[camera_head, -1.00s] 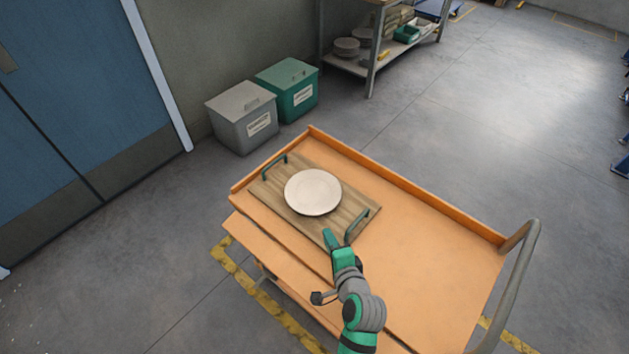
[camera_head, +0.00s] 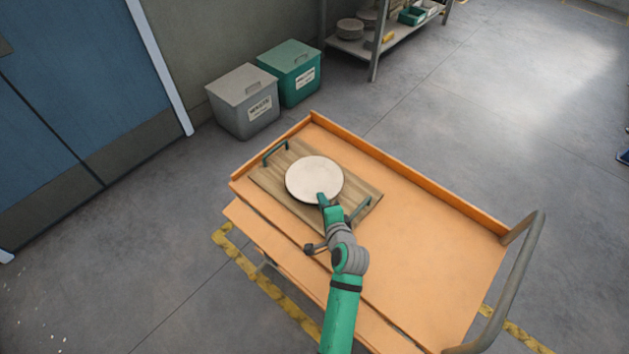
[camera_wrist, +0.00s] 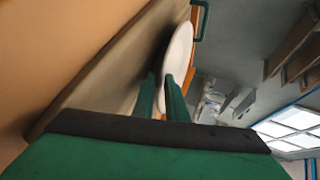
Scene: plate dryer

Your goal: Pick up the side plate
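The side plate (camera_head: 312,176) is round and pale. It shows above the wooden tray (camera_head: 268,187), with a dark shadow under it. My gripper (camera_head: 322,199) is at the plate's near rim. In the wrist view the plate (camera_wrist: 178,48) appears nearly edge-on, apart from the tray surface. My gripper's two green fingers (camera_wrist: 162,95) are close together, one on each side of the rim, and look shut on it. Contact on the underside is partly hidden. I cannot tell how far the plate is above the tray.
The tray has green handles at its far (camera_head: 275,151) and near (camera_head: 360,208) ends. It lies on an orange trolley (camera_head: 430,245) with a raised edge and a grey push bar (camera_head: 515,275). Its right part is clear. Grey (camera_head: 243,107) and green (camera_head: 293,75) bins stand behind.

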